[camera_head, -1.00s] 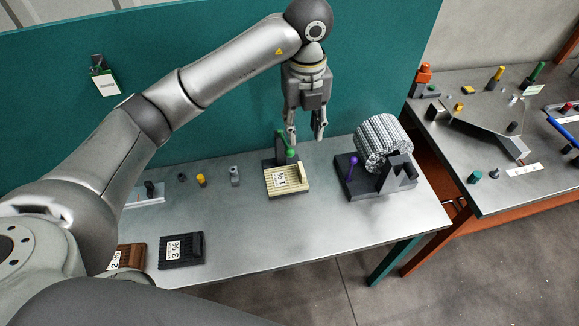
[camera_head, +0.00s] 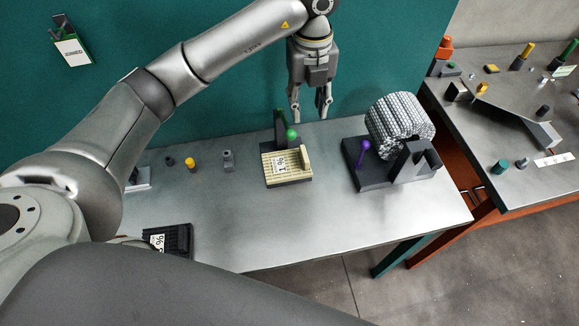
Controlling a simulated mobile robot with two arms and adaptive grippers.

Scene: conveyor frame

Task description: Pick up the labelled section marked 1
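The section marked 1 (camera_head: 274,178) is a cream, ribbed block with a white label, sitting on the metal table. A dark upright and a green ball knob (camera_head: 291,134) stand at its back edge. My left gripper (camera_head: 309,113) points down, above and behind the section, slightly to its right in the picture. Its two fingers are apart with nothing between them, and it does not touch the section. A black section (camera_head: 181,240) with a white label lies at the front left, partly covered by my arm. My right gripper is not in view.
A grey ribbed roll (camera_head: 400,120) on a dark stand with a purple knob (camera_head: 363,146) is right of the section. Small pegs (camera_head: 190,164) stand to the left. A teal panel (camera_head: 200,100) rises behind. The table front (camera_head: 300,230) is clear.

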